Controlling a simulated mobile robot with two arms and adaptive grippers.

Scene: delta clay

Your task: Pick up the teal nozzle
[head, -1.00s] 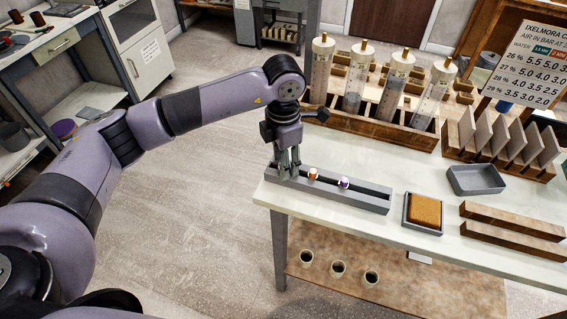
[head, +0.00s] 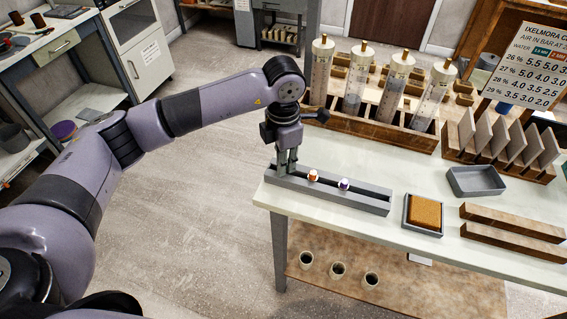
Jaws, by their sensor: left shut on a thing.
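My left gripper (head: 287,166) points down at the left end of a grey slotted rack (head: 345,199) on the near left edge of the table. Its fingers are closed together on something small, which they hide; I cannot see any teal on it. An orange-and-white nozzle (head: 313,176) and a purple-and-white nozzle (head: 344,184) stand in the rack to the right of the fingers. My right gripper is not in view.
A wooden rack (head: 370,128) with several clear tubes stands behind. A grey tray (head: 476,181), a sponge in a dish (head: 424,213) and wooden bars (head: 512,221) lie to the right. Several cups sit on the shelf below.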

